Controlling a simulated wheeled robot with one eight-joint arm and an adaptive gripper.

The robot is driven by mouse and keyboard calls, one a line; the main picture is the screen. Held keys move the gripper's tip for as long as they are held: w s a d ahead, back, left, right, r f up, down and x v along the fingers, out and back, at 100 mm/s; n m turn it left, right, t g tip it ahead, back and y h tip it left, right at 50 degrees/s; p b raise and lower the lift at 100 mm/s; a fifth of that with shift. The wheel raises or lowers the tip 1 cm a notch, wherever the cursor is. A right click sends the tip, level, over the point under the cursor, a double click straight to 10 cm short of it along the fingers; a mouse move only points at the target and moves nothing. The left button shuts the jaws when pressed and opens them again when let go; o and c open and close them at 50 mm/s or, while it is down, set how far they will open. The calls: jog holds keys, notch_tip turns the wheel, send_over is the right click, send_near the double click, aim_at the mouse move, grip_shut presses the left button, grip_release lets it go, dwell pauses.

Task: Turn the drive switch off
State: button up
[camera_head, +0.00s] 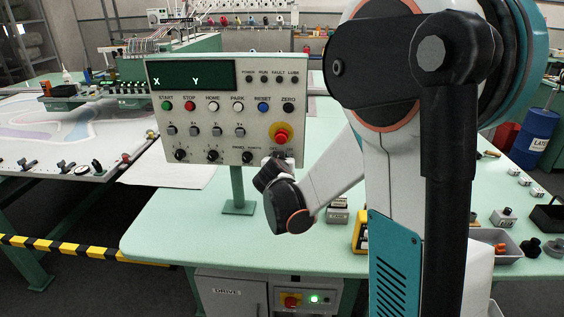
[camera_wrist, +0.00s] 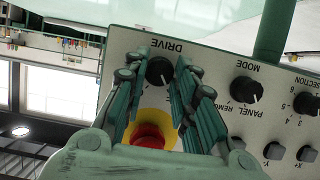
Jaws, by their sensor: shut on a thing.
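The drive switch (camera_wrist: 160,70) is a black round knob on the control panel, beside the printed word DRIVE in the wrist view. My gripper (camera_wrist: 161,62) has one finger on each side of this knob and is shut on it. The knob's pointer is too small to read surely. In the head view my gripper (camera_head: 277,162) is at the lower right corner of the panel (camera_head: 222,92), and it hides the drive switch there.
A red emergency stop on a yellow ring (camera_head: 281,134) sits close above my gripper; it also shows between the fingers in the wrist view (camera_wrist: 149,136). The mode knob (camera_wrist: 246,90) is beside the switch. The green table (camera_head: 190,226) is mostly clear below the panel.

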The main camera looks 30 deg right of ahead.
dwell(0.5)
jog(key=o, duration=1.1)
jog(key=shift+f, duration=0.1)
jog(key=shift+c, duration=0.2)
jog(key=v, duration=1.2)
jog(key=shift+s, duration=0.1)
jog(key=s+a+f+n+g+y, duration=0.1)
jog(key=s+a+n+g+y, duration=0.1)
jog(key=s+a, duration=0.4)
jog(key=s+a+f+n+g+y, duration=0.1)
jog(key=s+a+n+y, duration=0.3)
jog(key=s, duration=1.1)
jog(key=a+g+y, duration=0.1)
jog(key=a, duration=0.2)
jog(key=shift+s+f+n+y, duration=0.2)
jog(key=shift+s+n+y, duration=0.1)
jog(key=shift+n, duration=0.1)
